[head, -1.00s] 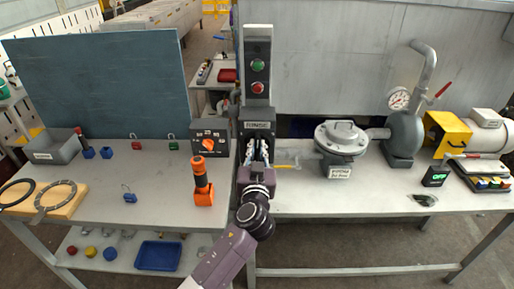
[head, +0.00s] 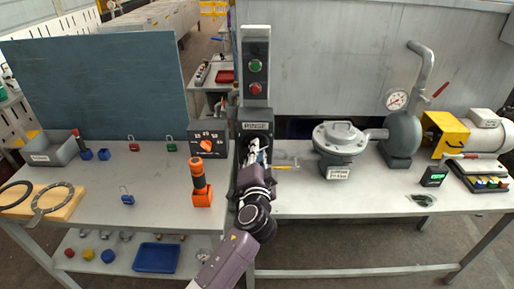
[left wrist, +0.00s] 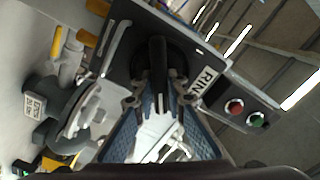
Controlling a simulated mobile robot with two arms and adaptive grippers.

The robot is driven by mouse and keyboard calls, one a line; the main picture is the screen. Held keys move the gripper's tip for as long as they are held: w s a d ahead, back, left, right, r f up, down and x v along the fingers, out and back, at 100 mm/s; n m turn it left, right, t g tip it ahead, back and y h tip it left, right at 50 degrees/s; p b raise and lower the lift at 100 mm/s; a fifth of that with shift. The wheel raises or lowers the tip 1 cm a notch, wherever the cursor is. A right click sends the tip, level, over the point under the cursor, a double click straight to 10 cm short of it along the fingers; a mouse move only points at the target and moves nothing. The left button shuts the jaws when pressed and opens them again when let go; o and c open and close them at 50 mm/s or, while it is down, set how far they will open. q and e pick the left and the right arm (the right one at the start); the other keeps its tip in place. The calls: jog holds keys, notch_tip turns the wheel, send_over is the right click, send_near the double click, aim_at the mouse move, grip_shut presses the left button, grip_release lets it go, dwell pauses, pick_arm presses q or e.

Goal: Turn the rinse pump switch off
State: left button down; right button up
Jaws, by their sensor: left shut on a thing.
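The rinse pump switch is a dark box (head: 257,127) with a RINSE label, on the grey post in the middle of the head view. In the left wrist view its plate (left wrist: 122,66) appears tilted, and a black handle (left wrist: 158,62) stands out from a round dark hub. My left gripper (head: 255,151) is at the front of the switch box, below the label. In the left wrist view the fingers of my left gripper (left wrist: 160,100) are on both sides of the handle, shut on it. The fingers and wrist hide the lower part of the switch in the head view.
Green (head: 256,67) and red (head: 255,88) buttons sit above the switch. An orange-and-black tool (head: 201,184) and a dial box (head: 208,140) stand close on the left. A grey pump housing (head: 340,143) and a yellow-handled valve (head: 281,167) are on the right.

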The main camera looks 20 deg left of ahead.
pick_arm(q)
jog(key=m+p, duration=0.1)
jog(key=m, duration=0.2)
jog(key=shift+d+f+m, duration=0.1)
jog(key=shift+m, duration=0.3)
jog(key=shift+f+m+p, duration=0.15)
jog(key=shift+m+p, duration=0.2)
jog(key=shift+m, duration=1.05)
jog(key=c, duration=1.9)
grip_release()
jog(key=shift+c, duration=0.2)
jog(key=v, duration=1.2)
